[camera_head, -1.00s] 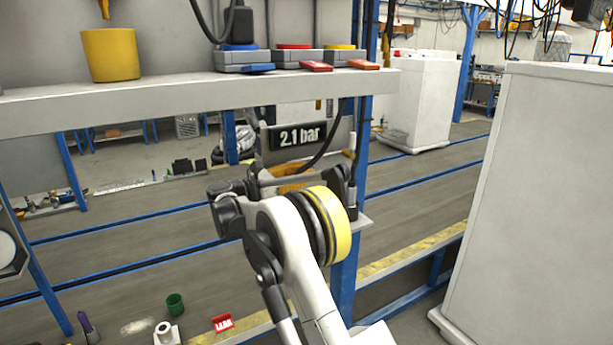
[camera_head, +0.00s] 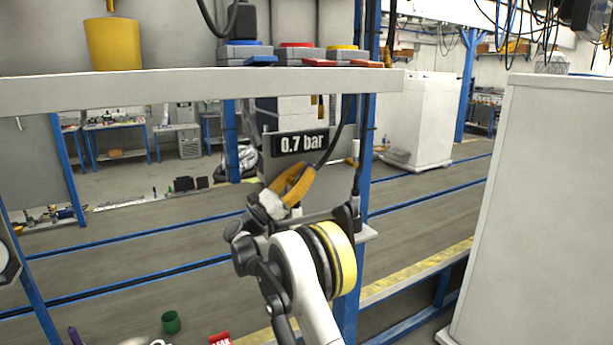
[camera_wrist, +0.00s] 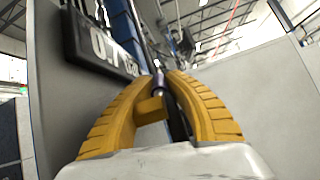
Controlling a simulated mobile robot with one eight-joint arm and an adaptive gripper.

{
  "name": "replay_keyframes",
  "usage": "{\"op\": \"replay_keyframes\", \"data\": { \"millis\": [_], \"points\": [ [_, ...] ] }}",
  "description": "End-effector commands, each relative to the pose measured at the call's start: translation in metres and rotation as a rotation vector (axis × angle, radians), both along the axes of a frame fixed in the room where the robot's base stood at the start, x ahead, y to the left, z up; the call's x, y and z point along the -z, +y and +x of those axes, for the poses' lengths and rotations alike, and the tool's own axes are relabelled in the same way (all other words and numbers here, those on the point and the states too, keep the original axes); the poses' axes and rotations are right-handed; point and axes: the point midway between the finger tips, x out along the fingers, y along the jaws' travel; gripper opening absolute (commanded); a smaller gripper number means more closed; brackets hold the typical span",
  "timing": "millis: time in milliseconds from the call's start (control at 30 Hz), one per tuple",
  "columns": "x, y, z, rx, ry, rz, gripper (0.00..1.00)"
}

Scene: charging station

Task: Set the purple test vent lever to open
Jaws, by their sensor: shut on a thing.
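My gripper (camera_head: 293,184) has yellow-orange fingers and is in front of the panel under the shelf, just below the pressure display (camera_head: 300,142), which reads 0.7 bar. In the wrist view the fingers (camera_wrist: 162,80) meet at their tips around a small dark, faintly purple cylinder (camera_wrist: 158,84), apparently the test vent lever. Most of it is hidden by the fingers, so its exact position cannot be read. The display (camera_wrist: 105,45) is close by on the left in the wrist view.
The shelf (camera_head: 200,91) runs above my gripper, with a yellow cup (camera_head: 113,45) and several coloured buttons on it. A blue post (camera_head: 350,285) stands to the right. A large white cabinet (camera_head: 535,220) fills the right side. A green cup (camera_head: 171,322) is low at the left.

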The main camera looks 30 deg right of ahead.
Motion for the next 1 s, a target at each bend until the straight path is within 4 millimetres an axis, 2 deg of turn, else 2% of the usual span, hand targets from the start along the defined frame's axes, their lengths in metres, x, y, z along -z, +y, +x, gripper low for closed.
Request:
{"op": "replay_keyframes", "data": {
  "millis": [400,433,500,833,1000],
  "points": [
    [-0.001,0.0,0.0,-0.001,0.001,-0.008,0.0],
    [-0.001,0.001,0.0,-0.001,0.001,-0.008,0.23],
    [-0.001,0.001,0.0,-0.001,0.001,-0.007,0.4],
    [0.001,0.003,0.0,0.0,0.0,-0.007,0.4],
    [0.015,0.022,0.0,-0.003,0.0,-0.007,0.4]
  ]
}}
